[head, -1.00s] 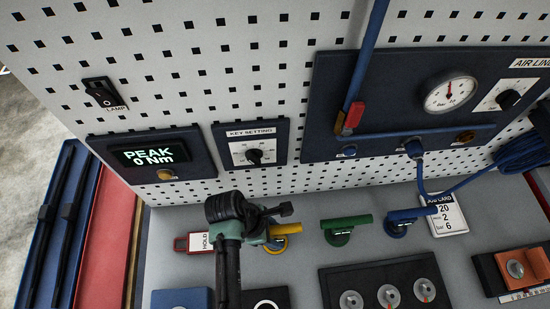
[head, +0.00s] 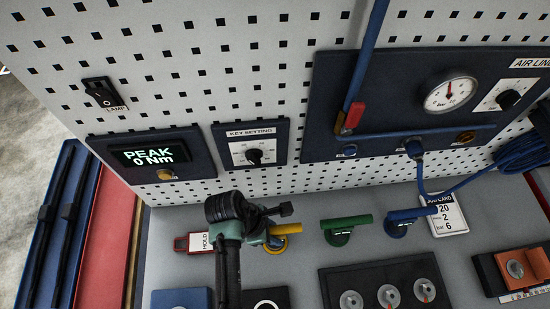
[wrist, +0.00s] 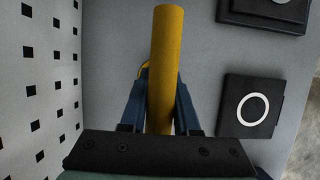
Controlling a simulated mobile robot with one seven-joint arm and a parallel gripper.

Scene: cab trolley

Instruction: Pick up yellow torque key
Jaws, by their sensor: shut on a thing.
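The yellow torque key (head: 288,229) is in the head view, just right of my gripper's dark body. In the wrist view its yellow shaft (wrist: 167,60) stands between the two blue fingers. My gripper (wrist: 160,108) is shut on the yellow key; in the head view its fingers (head: 274,242) are partly hidden by the wrist. A little yellow also shows behind the left finger in the wrist view. The green key (head: 338,231) and the blue key (head: 410,214) stand in a row to the right on the grey top.
A red HOLD tag (head: 190,243) lies left of my gripper. The pegboard (head: 240,70) with its panels rises behind. A dark block with several dials (head: 387,295) is in front, and a job card (head: 447,218) lies at the right.

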